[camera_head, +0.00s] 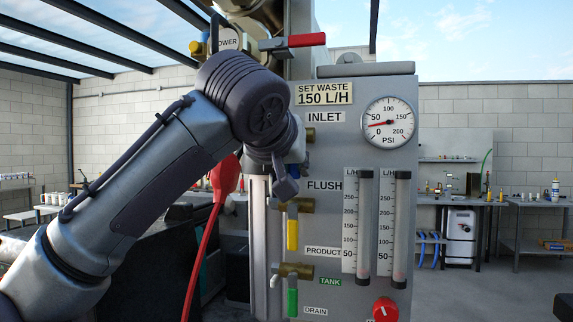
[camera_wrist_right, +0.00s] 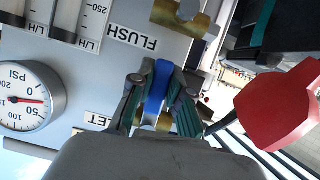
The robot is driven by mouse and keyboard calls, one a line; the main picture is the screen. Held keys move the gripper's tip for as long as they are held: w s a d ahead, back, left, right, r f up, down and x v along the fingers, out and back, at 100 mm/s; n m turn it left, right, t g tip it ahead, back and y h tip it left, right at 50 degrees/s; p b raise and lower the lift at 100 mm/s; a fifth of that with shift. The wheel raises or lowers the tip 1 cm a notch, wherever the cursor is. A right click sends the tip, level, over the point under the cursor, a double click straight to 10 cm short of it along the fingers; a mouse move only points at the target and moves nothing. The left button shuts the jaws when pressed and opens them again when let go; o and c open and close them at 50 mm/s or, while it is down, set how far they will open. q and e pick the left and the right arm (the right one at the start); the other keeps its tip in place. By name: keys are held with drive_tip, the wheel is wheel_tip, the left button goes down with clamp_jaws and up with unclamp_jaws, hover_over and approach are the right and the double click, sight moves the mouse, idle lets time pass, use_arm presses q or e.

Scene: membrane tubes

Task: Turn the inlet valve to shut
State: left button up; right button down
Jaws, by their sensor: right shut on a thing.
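The inlet valve shows its blue handle (camera_wrist_right: 157,88) in the wrist view, beside the INLET label. The handle runs from the brass inlet body toward the FLUSH label. My right gripper (camera_wrist_right: 160,85) is shut on it, one finger on each side. In the head view my right gripper (camera_head: 286,182) hangs left of the panel, between the INLET label (camera_head: 325,117) and the FLUSH label (camera_head: 324,185). My left gripper is not in view.
A yellow handle (camera_head: 292,234) and a green handle (camera_head: 292,302) hang below; a red handle (camera_head: 305,40) lies level above. A red connector (camera_head: 225,174) with a red cable hangs close to my arm. The pressure gauge (camera_head: 388,122) and two flow tubes are on the panel.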

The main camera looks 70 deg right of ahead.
drive_tip(key=shift+w+f+m, duration=0.1)
drive_tip(key=shift+f+m, duration=0.1)
drive_tip(key=shift+m, duration=0.1)
idle(0.4)
drive_tip(key=c, duration=1.1)
unclamp_jaws()
drive_tip(key=shift+w, duration=0.1)
drive_tip(key=shift+r, duration=0.15)
drive_tip(key=v, duration=1.2)
